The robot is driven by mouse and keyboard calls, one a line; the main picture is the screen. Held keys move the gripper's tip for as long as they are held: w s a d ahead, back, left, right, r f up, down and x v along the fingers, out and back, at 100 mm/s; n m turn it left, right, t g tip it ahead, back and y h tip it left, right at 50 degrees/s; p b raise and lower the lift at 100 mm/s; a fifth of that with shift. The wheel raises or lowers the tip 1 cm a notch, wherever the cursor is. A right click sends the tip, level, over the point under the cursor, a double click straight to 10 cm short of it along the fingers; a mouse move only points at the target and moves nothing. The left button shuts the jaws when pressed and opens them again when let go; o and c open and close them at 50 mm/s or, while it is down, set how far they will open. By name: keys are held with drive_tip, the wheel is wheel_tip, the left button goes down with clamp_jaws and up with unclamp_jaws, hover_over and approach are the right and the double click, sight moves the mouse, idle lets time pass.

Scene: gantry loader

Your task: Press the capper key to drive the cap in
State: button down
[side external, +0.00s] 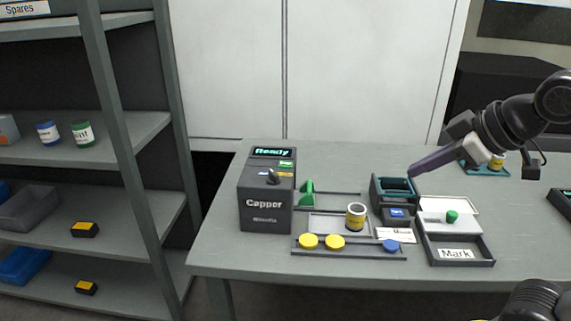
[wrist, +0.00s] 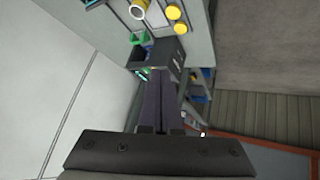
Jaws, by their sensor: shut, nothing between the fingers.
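The capper (side external: 265,208) is a dark box at the table's left, its display (side external: 271,153) reading "Ready". Its sloped top carries a dark knob (side external: 272,177) and a small green patch (side external: 286,164); I cannot tell which is the key. In the wrist view the capper (wrist: 170,50) is beyond the fingertips, partly hidden by them. A yellow can (side external: 356,217) with a pale top stands upright right of the capper; I cannot tell whether a cap is in it. My gripper (side external: 413,170) is shut and empty, above the teal-rimmed device, well right of the capper and touching nothing visible.
The teal-rimmed device (side external: 379,197) stands right of the can. Yellow caps (side external: 308,241) and a blue cap (side external: 390,246) lie on the front rail. A "Mark" tray (side external: 487,259) sits at right. A green wedge (side external: 307,194) stands beside the capper. Shelving (side external: 122,130) rises at left.

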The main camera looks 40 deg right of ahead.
drive_tip(key=w+r+n+t, duration=0.1)
drive_tip(key=w+r, duration=0.2)
drive_tip(key=w, duration=0.2)
drive_tip(key=w+r+n, duration=0.1)
drive_tip(key=w+r, duration=0.2)
drive_tip(key=w, duration=0.3)
drive_tip(key=n, duration=0.3)
hover_over(280, 161)
drive_tip(key=s, duration=0.3)
wheel_tip(280, 161, down, 8)
drive_tip(key=shift+s+d+f, duration=0.1)
drive_tip(key=shift+d+f, duration=0.15)
drive_tip(key=shift+f, duration=0.25)
drive_tip(key=shift+f, duration=0.1)
drive_tip(key=shift+f, duration=4.3)
drive_tip(key=shift+f, duration=0.1)
drive_tip(key=shift+f, duration=0.3)
